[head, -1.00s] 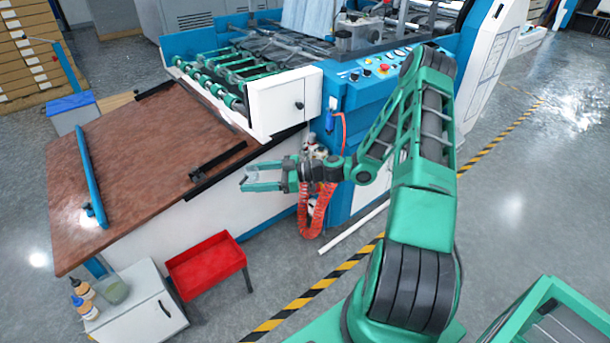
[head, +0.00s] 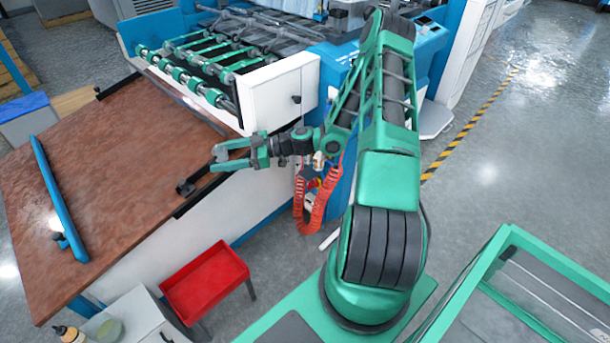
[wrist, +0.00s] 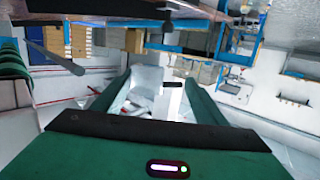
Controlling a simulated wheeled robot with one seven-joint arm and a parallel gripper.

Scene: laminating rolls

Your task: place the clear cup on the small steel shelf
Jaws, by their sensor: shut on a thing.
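My gripper (head: 217,160) is stretched out to the left in the head view, in front of the brown board's right edge in the picture. Its green fingers are apart, with a see-through thing between them that I take to be the clear cup (wrist: 150,80). The cup is only faintly visible in the wrist view, and its rim and base cannot be made out. In the wrist view the fingers stand on both sides of it. I cannot pick out the small steel shelf with certainty in either view.
The brown board (head: 120,180) carries a blue bar (head: 58,195). A red tray (head: 205,282) stands below it, beside a white cabinet (head: 140,317) with bottles and a greenish tub (head: 108,331). The machine's white panel (head: 280,95) is behind my gripper. Open floor (head: 490,170) lies right.

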